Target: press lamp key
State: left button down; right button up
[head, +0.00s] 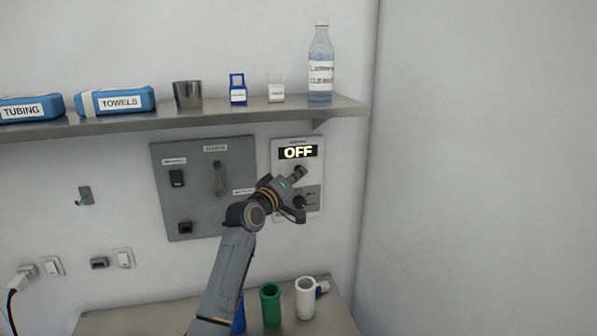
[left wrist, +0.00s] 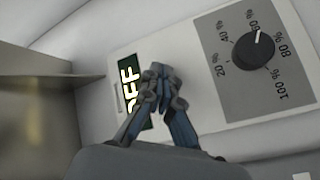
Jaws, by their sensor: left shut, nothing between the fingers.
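A white wall panel (head: 315,172) carries a lit display (head: 298,152) that reads OFF and a grey section with a black percent dial (head: 299,202). My left gripper (head: 300,172) is shut and empty in front of this panel, just below the display. In the left wrist view the shut fingertips (left wrist: 160,70) lie between the OFF display (left wrist: 131,92) and the dial (left wrist: 253,50), whose mark points between 60 and 80 %. No key shows on the panel; the fingers cover the part between display and dial. I cannot tell whether they touch the panel. My right gripper is not in view.
A grey panel (head: 239,160) with switches is left of the white panel. A shelf (head: 210,115) above holds a bottle (head: 320,70), a cup (head: 187,95) and blue packs. A counter (head: 130,320) below holds green (head: 270,303) and white (head: 305,298) cylinders.

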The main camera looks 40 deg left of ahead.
pick_arm(q)
jog(key=shift+a, duration=0.1)
dwell(0.4)
jog(key=shift+s+d+p, duration=0.15)
jog(key=shift+d+p, duration=0.2)
jog(key=shift+p, duration=0.1)
jog(key=shift+s+d, duration=0.1)
jog(key=shift+s, duration=0.05)
jog(key=s+d+p, duration=0.4)
jog(key=shift+d, duration=0.3)
